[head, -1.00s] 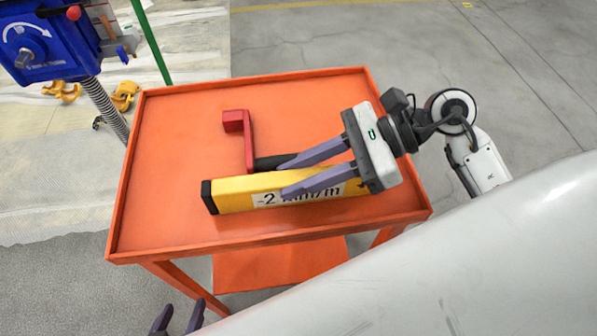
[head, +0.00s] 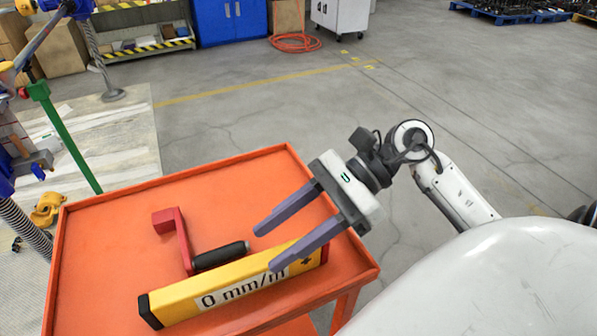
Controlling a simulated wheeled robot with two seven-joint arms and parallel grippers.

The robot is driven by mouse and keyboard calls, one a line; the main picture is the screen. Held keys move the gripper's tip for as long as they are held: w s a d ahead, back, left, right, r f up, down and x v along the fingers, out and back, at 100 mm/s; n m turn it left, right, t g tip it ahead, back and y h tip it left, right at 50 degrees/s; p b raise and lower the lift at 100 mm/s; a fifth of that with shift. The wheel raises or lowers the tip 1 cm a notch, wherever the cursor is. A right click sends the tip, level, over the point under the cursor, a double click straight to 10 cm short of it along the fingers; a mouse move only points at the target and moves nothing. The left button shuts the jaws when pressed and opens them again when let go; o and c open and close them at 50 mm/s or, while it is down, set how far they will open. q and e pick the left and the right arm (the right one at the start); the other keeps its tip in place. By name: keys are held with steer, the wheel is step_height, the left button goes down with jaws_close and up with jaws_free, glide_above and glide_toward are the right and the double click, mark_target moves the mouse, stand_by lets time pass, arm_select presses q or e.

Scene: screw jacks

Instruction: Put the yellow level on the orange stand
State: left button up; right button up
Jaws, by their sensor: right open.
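The yellow level (head: 185,302) lies on the orange stand (head: 115,219), along its near edge. My right gripper (head: 262,249) is open and comes in from the right, above the level's right half. One purple finger overlaps the level in the picture and the other is over the stand beyond it. I cannot tell whether a finger touches the level. My left gripper is not in view.
A red crank with a black handle (head: 220,255) lies on the stand just behind the level. A green post (head: 65,140) and blue machine parts are at the left. Open concrete floor lies behind, with a blue cabinet (head: 229,20) far back.

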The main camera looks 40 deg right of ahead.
steer(key=shift+v, duration=2.1)
steer(key=shift+s, duration=0.1)
